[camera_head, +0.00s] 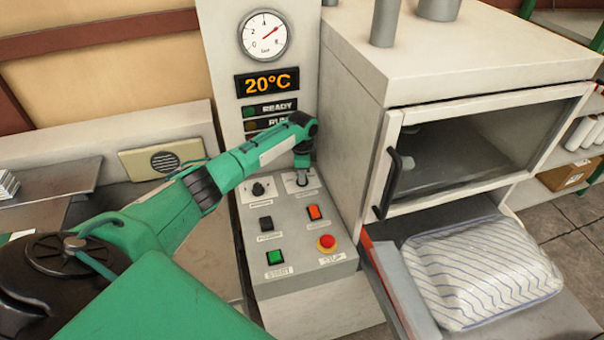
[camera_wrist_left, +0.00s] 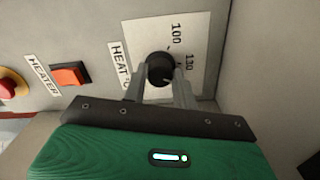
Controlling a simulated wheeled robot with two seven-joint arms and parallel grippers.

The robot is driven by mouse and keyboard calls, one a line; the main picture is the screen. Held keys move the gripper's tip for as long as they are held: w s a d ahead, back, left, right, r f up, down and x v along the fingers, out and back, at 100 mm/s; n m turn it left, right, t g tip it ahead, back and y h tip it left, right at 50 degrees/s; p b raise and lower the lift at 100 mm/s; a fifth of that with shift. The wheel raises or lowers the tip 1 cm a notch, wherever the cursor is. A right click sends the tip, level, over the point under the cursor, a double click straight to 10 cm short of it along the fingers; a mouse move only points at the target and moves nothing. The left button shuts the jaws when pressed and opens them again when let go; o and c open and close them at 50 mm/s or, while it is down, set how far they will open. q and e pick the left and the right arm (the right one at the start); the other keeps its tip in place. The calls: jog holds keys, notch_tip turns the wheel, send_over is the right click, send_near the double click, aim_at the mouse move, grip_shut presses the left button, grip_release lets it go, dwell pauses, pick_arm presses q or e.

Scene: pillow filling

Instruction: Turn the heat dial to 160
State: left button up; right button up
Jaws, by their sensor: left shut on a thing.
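The heat dial (camera_wrist_left: 160,68) is a black round knob on a white plate marked "HEAT", with 100 and 130 readable in the left wrist view. Other marks on the scale are hidden or cut off. My left gripper (camera_wrist_left: 165,80) is shut on the dial, one finger on each side of it. In the head view my left gripper (camera_head: 303,178) reaches down onto the upper right of the control panel (camera_head: 285,240) and mostly hides the dial there. The display (camera_head: 267,82) reads 20°C. My right gripper is not in view.
A second black knob (camera_head: 258,189) sits left of the dial. An orange switch (camera_head: 314,212), a green button (camera_head: 275,257) and a red stop button (camera_head: 326,242) are below. The oven-like cabinet (camera_head: 355,110) rises close on the right. A striped pillow (camera_head: 480,270) lies in front of it.

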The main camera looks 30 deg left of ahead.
pick_arm(q)
jog(key=m, duration=0.5)
jog(key=shift+m, duration=0.3)
jog(key=shift+r+b, duration=0.1)
jog(key=shift+b, duration=0.2)
jog(key=o, duration=1)
jog(key=shift+d, duration=0.1)
notch_tip(320, 180, up, 14)
jog(key=b, duration=0.3)
